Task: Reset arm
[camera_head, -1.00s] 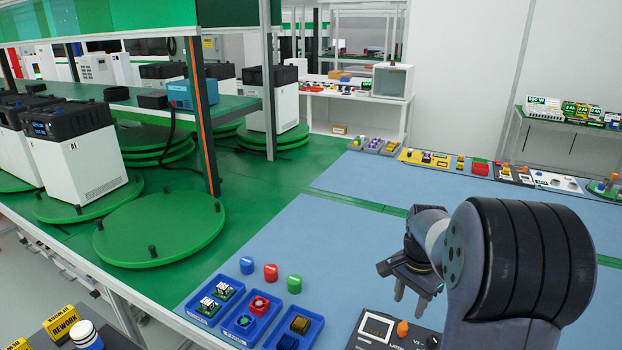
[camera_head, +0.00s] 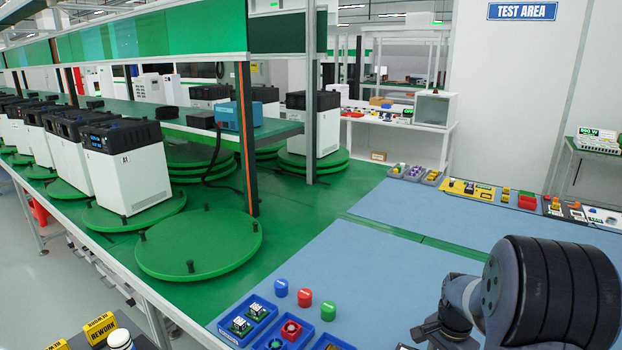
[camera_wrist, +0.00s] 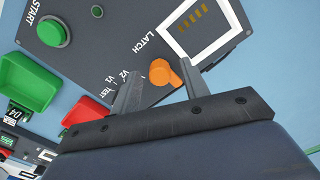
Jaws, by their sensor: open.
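Beyond the fingers is a dark control panel (camera_wrist: 130,75) with a green START button (camera_wrist: 52,31), an orange knob (camera_wrist: 164,74) and a LATCH label. The knob lies close to the right finger in the picture; I cannot tell whether they touch. In the head view my arm (camera_head: 545,295) is at the lower right, over the blue mat (camera_head: 400,270). My gripper's fingertips are cut off by the bottom edge there.
Blue bins (camera_head: 248,321) with small parts stand at the front, beside blue, red (camera_head: 304,297) and green caps. Green turntables (camera_head: 198,245), one bearing a white unit (camera_head: 128,175), stand at left. A post (camera_head: 246,140) rises behind. The middle of the mat is clear.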

